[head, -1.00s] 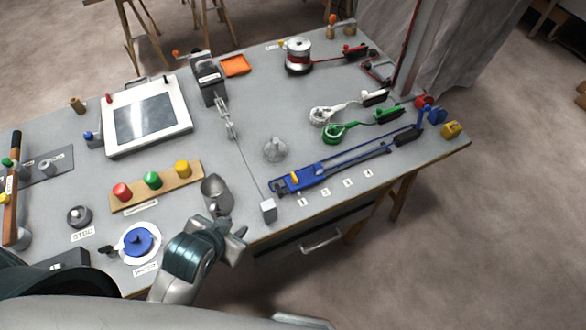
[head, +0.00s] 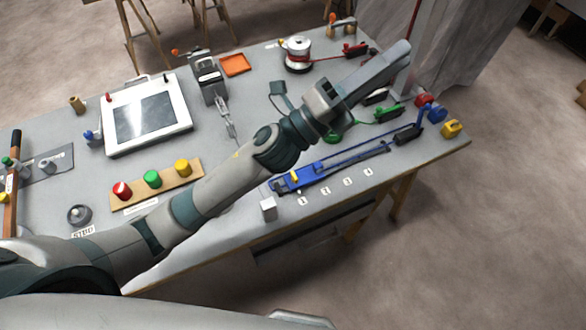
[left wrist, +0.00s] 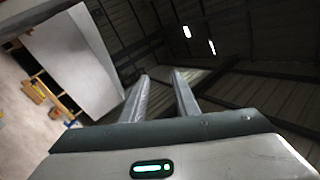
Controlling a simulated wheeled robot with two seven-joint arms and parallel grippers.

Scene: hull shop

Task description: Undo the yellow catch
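A small yellow piece (head: 295,176) sits upright near the left end of the long blue bar (head: 312,177) at the table's front. A separate yellow block (head: 452,129) stands at the table's right corner. I cannot tell which of the two is the catch. My left arm reaches across the table, and my left gripper (head: 405,50) is raised over its far right part, well away from both. In the left wrist view its two fingers (left wrist: 160,78) are apart with nothing between them, facing the roof. My right gripper is not in view.
A red post (head: 411,45) and a grey curtain (head: 450,55) stand close to my left gripper. Green (head: 388,115) and blue (head: 437,114) parts lie below it. A tablet (head: 145,115) and a board with coloured buttons (head: 152,180) are on the left. Bare floor lies right of the table.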

